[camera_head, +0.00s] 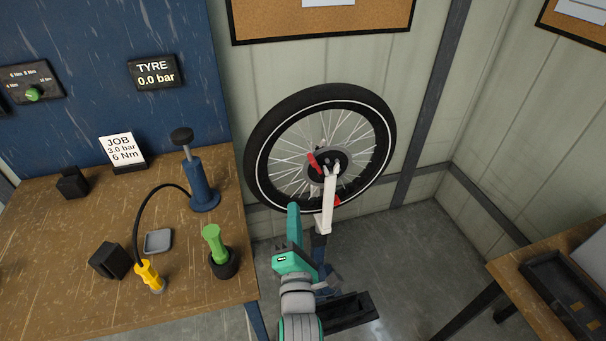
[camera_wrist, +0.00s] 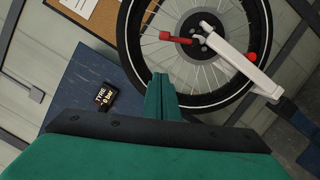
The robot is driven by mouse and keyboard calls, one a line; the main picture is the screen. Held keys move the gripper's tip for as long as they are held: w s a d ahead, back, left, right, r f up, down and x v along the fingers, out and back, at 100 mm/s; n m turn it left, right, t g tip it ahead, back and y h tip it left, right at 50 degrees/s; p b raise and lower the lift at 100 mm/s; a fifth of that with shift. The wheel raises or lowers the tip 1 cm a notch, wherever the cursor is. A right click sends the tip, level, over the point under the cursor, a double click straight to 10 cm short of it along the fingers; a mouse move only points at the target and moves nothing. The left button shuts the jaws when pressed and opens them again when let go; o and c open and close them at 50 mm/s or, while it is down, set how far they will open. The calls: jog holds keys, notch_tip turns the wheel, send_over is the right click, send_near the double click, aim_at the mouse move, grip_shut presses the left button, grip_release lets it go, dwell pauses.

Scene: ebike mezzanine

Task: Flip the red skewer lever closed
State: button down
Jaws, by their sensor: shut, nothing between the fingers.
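The red skewer lever (camera_head: 313,160) shows at the wheel hub in the head view, to the left of the white fork leg (camera_head: 328,195). In the wrist view the lever (camera_wrist: 176,38) sticks out to the left from the hub, with a red end. The wheel (camera_head: 258,165) stands upright in front of the wall. My green gripper (camera_head: 294,208) is shut and empty, below and to the left of the lever and apart from it. In the wrist view its fingertips (camera_wrist: 160,78) sit below the lever, over the tyre's lower edge.
A second red part (camera_wrist: 250,36) sits on the white fork in the wrist view. On the wooden bench (camera_head: 60,230) stand a blue pump (camera_head: 202,185), a yellow tool (camera_head: 149,276) and a green-handled tool (camera_head: 216,243). The tyre display (camera_head: 155,72) reads 0.0 bar.

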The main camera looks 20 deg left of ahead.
aim_at(316, 166)
jog(key=w+r, duration=0.2)
jog(key=w, duration=0.9)
jog(key=shift+w+a+r, duration=0.15)
jog(key=shift+a+r, duration=0.15)
jog(key=shift+r, duration=0.05)
